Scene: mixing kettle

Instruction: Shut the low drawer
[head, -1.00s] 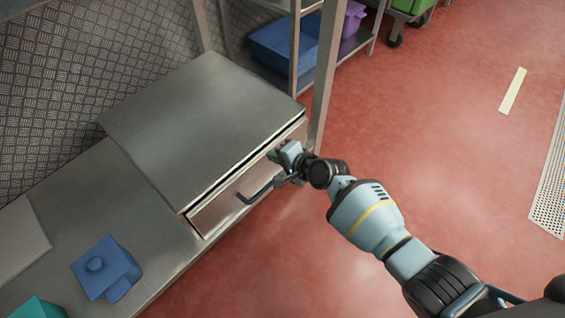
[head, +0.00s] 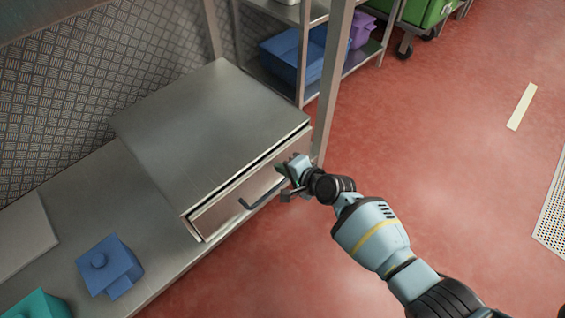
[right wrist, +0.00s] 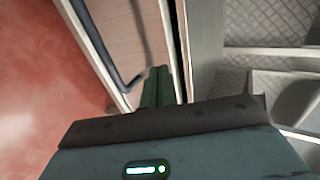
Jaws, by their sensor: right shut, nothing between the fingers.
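The low drawer (head: 226,208) is under the steel counter block, with a dark bar handle (head: 258,196) across its front. A narrow dark gap runs along its top edge, so it looks slightly out. My right gripper (head: 284,170) is shut and empty at the drawer front, near the handle's right end. In the right wrist view the shut green fingers (right wrist: 157,86) point at the drawer front (right wrist: 120,30), beside the handle (right wrist: 108,62). I cannot tell whether the fingertips touch it. My left gripper is not in view.
The steel block top (head: 215,125) is bare. A blue lidded box (head: 108,266) and a teal one (head: 38,304) stand on the lower counter. A shelf post (head: 334,85) rises just behind the drawer's right end. Red floor (head: 440,130) to the right is open.

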